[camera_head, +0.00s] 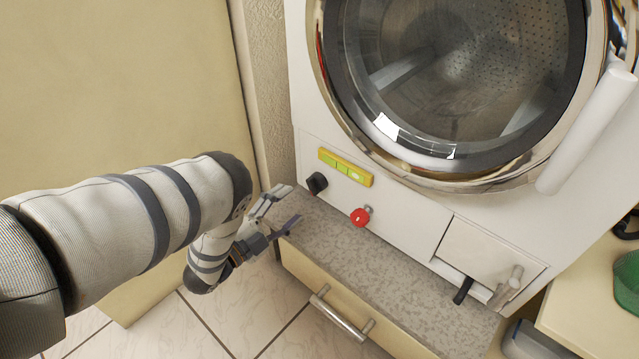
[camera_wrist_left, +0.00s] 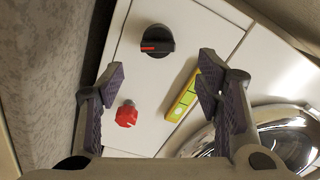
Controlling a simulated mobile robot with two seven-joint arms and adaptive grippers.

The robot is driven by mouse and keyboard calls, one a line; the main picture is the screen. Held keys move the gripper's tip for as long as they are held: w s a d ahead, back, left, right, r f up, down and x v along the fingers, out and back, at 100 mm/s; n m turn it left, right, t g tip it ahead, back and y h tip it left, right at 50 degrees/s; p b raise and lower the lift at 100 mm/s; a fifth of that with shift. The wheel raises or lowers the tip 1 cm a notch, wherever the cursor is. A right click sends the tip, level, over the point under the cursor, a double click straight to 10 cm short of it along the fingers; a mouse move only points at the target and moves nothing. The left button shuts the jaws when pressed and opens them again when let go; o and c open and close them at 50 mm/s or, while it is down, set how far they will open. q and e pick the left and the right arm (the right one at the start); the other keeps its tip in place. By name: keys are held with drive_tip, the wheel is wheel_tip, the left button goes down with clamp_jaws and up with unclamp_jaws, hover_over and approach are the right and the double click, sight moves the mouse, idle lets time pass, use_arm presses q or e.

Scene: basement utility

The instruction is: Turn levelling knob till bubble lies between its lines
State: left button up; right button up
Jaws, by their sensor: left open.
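A yellow level with a green vial (camera_head: 345,167) is on the white machine's lower front; it also shows in the wrist view (camera_wrist_left: 182,95). The bubble and its lines are too small to make out. A red knob (camera_head: 360,217) on a short metal stem sticks out below it; it also shows in the wrist view (camera_wrist_left: 126,115). A black knob (camera_head: 317,183) is left of the level; its red pointer shows in the wrist view (camera_wrist_left: 157,41). My left gripper (camera_head: 293,206) is open and empty, left of both knobs and touching neither. My right gripper is out of view.
A speckled ledge (camera_head: 375,265) runs below the panel, above a drawer with a metal handle (camera_head: 341,313). The round glass door (camera_head: 450,80) is above. A small flap (camera_head: 487,255) is at right. A wall (camera_head: 265,90) stands close on the left.

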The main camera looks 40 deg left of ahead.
sight(310, 188)
use_arm(q)
drive_tip(key=w, duration=0.2)
drive_tip(key=w+b, duration=0.1)
drive_tip(key=w, duration=0.2)
drive_tip(key=w+b, duration=0.1)
drive_tip(key=w, duration=0.1)
drive_tip(key=shift+w+d+f, duration=0.25)
drive_tip(key=shift+w+d, duration=0.1)
drive_tip(key=shift+w+r, duration=0.15)
drive_tip(key=shift+w, duration=0.45)
drive_tip(key=c, duration=1.2)
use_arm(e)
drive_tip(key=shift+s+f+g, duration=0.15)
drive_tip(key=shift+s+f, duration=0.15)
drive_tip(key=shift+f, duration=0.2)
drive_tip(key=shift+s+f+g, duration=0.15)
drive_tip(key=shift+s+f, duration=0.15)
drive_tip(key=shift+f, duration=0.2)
